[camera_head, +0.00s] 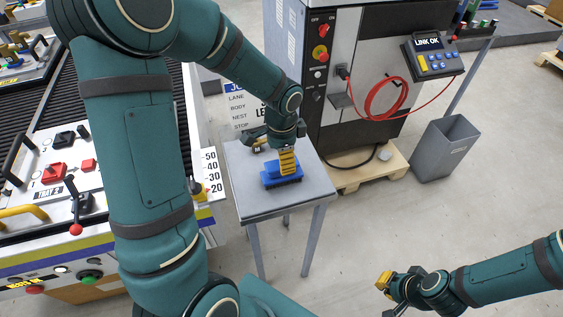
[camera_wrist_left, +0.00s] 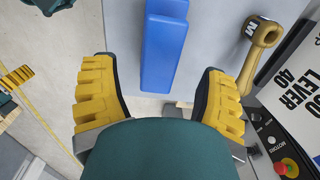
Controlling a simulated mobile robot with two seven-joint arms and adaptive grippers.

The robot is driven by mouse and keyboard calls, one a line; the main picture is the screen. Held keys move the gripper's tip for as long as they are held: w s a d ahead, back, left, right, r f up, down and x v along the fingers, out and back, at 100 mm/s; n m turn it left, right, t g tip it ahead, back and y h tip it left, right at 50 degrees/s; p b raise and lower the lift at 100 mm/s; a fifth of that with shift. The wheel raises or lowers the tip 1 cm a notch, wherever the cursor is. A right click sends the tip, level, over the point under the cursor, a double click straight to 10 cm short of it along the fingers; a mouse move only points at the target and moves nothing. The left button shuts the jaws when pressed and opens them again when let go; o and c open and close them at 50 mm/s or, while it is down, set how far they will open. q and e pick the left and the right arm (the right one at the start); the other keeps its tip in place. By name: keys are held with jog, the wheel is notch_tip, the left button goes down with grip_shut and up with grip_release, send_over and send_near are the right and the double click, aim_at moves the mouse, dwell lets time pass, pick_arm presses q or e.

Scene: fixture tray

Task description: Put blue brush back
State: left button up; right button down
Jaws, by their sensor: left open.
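The blue brush (camera_head: 282,181) lies on the small grey table (camera_head: 311,195), with its dark underside down. My left gripper (camera_head: 288,162) is over it, its yellow fingers in front of part of the brush. In the left wrist view the brush (camera_wrist_left: 164,45) runs between the two spread yellow fingers (camera_wrist_left: 160,85), with a gap on each side. The near part of the gripper hides anything lower. My right gripper (camera_head: 388,286) is away at the lower right over bare floor; its finger spacing is unclear.
A brass-coloured tool marked M (camera_wrist_left: 262,40) lies on the table beside the brush. A machine cabinet (camera_head: 336,60) with a red hose stands behind. A grey bin (camera_head: 445,148) stands right. A control panel (camera_head: 60,170) is at left. Floor between table and right arm is clear.

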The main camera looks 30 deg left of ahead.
pick_arm(q)
notch_tip(320, 180, up, 8)
jog(key=p, duration=0.1)
jog(key=shift+f, duration=0.2)
dwell(0.5)
